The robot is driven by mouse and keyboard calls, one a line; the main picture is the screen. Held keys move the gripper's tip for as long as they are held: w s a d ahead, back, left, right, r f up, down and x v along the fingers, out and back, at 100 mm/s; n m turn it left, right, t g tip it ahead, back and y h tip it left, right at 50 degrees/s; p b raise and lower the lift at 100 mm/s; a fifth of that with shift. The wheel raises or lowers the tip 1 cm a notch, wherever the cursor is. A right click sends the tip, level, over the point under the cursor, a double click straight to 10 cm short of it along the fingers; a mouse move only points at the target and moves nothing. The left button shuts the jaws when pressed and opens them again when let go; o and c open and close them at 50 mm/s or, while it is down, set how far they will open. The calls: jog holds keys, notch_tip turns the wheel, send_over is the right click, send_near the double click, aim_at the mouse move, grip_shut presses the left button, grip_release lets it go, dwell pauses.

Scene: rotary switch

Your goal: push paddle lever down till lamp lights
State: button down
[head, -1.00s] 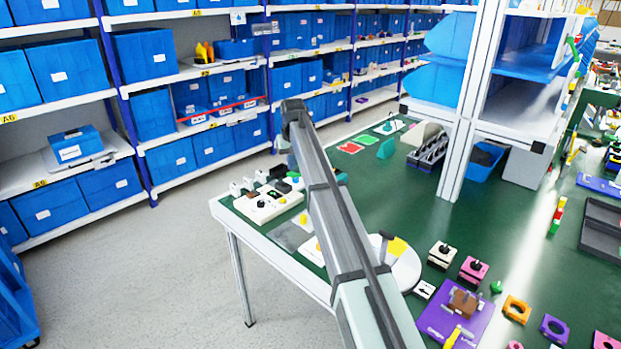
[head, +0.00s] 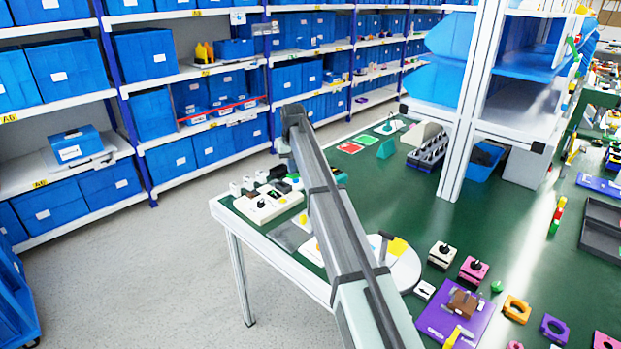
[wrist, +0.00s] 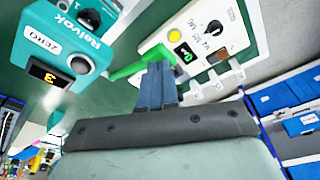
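In the wrist view, my gripper (wrist: 155,72) has its two blue-grey fingers together, with nothing clearly between them. A green bar-like part (wrist: 128,70) lies right beside or behind the fingertips; whether they touch it I cannot tell. Beyond the fingertips is a white box (wrist: 202,42) with a black knob (wrist: 214,27), a yellow round lamp or button (wrist: 175,36) and a green-lit display (wrist: 186,53). Several white tabs, perhaps paddle levers (wrist: 214,79), stand along its near edge. Which lever is meant is unclear. In the head view my arm hides the gripper.
A teal box (wrist: 72,45) with a knob and a lit "3" is at left in the wrist view. In the head view, a white control box (head: 268,207) stands near the green table's left edge. A round white plate (head: 405,270) and a purple plate (head: 435,322) lie nearer.

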jog(key=shift+f, duration=1.25)
dwell(0.3)
jog(key=shift+r, duration=4)
